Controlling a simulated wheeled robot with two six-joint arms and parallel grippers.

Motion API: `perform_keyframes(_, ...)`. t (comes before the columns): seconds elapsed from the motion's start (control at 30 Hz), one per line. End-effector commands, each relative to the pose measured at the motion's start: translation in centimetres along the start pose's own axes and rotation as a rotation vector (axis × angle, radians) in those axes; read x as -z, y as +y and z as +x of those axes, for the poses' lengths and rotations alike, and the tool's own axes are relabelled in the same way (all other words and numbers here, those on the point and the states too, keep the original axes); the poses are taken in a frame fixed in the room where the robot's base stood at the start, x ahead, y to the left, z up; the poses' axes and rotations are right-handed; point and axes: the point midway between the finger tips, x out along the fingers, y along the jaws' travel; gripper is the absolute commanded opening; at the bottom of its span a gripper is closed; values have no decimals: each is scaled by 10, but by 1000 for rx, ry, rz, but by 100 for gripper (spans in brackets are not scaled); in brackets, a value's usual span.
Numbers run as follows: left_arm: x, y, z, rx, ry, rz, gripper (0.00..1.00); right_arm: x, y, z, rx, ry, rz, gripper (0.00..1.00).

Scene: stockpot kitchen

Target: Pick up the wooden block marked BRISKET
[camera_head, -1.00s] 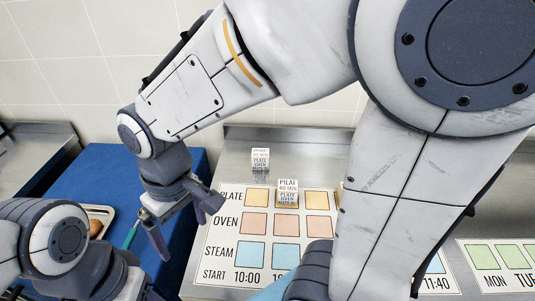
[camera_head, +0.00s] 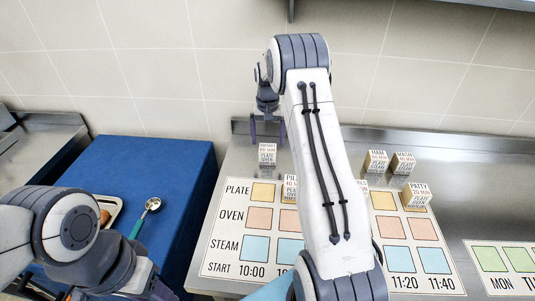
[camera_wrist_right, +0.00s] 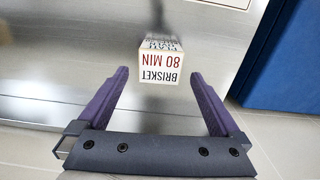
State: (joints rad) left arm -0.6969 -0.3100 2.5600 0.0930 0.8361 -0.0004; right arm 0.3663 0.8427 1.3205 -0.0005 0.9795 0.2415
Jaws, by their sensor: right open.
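I cannot tell how far above the block the fingers are. In the head view the right gripper (camera_head: 267,138) hangs at the block's far side. My left gripper is at the lower left, with its fingers mostly out of view.
A PILAF block (camera_head: 289,188) stands on the printed schedule board (camera_head: 212,245). Several other blocks, such as HAM (camera_head: 377,161) and PATTY (camera_head: 416,194), stand to the right. A ladle (camera_head: 147,213) and a tray (camera_head: 112,206) lie on the blue table (camera_head: 180,165).

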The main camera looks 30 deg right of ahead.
Motion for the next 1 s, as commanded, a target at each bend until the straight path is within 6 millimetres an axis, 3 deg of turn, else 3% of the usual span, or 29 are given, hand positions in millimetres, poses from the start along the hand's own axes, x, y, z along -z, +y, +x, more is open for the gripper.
perform_keyframes(0.17, 0, 0, -5, 0, 0, 0, 50, -1, 0, 12, 0, -2, -1, 100)
perform_keyframes(0.5, 1, 2, -20, 0, 0, 0, 50, -1, 0, 57, 0, -2, -2, 100)
perform_keyframes(0.77, 1, 1, -20, 0, 0, 0, 50, 0, 0, 60, 1, 2, -1, 100)
perform_keyframes(0.9, 1, 1, -19, 0, 0, 0, 50, -1, 0, 60, 1, 1, -1, 46)
perform_keyframes(1.0, 1, 1, -20, 0, 0, 0, 50, 0, 0, 59, 1, 2, -1, 14)
